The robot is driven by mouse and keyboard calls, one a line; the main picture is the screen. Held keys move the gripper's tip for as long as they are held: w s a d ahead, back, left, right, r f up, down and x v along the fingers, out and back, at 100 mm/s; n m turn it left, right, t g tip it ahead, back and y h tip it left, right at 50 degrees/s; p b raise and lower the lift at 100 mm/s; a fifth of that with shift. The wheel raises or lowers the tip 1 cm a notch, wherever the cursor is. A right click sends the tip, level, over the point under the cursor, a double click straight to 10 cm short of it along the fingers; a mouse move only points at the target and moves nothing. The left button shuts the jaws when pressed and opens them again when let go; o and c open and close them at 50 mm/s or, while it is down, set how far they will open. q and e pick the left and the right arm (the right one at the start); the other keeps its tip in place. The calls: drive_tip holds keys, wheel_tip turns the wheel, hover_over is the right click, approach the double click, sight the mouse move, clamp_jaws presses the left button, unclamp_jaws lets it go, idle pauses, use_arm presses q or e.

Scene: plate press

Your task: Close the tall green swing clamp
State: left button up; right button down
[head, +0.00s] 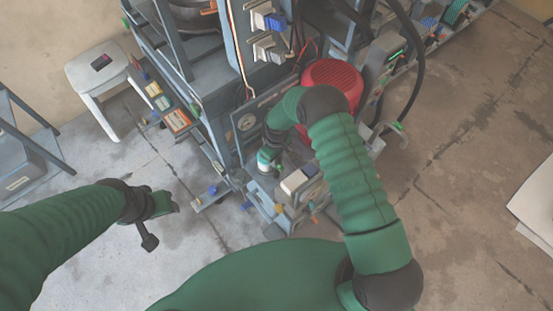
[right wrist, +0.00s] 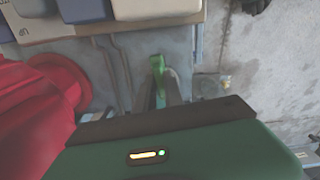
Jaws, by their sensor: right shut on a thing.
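The tall green swing clamp (right wrist: 157,66) shows in the right wrist view as a narrow upright green piece. My right gripper (right wrist: 168,92) has its two dark fingers on either side of it and is shut on it. The lower part of the clamp is hidden by the fingers and my wrist. In the head view my right gripper (head: 265,170) is down at the front of the press, and the clamp cannot be made out there. My left gripper (head: 150,238) hangs over bare floor at the left, away from the press; its jaws are unclear.
Grey and cream blocks (right wrist: 155,8) lie near the fingers. A white stool (head: 95,68) stands at the left.

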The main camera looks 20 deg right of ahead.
drive_tip(key=shift+w+r+m, duration=0.1)
drive_tip(key=shift+w+m, duration=0.1)
drive_tip(key=shift+m, duration=0.5)
drive_tip(key=c, duration=1.4)
unclamp_jaws()
drive_tip(key=shift+c, duration=0.2)
drive_tip(key=shift+s, duration=0.1)
wheel_tip(320, 180, up, 17)
drive_tip(key=p, duration=0.3)
drive_tip(key=shift+f, duration=0.2)
drive_tip(key=s+d+r+m+t+p, duration=0.1)
drive_tip(key=s+d+r+m+p, duration=0.1)
drive_tip(key=s+r+p, duration=0.3)
drive_tip(key=s+d+r+m+t+p, duration=0.1)
drive_tip(key=s+r+p, duration=0.4)
drive_tip(key=s+r, duration=0.7)
wheel_tip(320, 180, up, 6)
drive_tip(key=shift+s+d+m+t, duration=0.15)
drive_tip(key=shift+d+m+t, duration=0.15)
drive_tip(key=shift+d+m, duration=0.4)
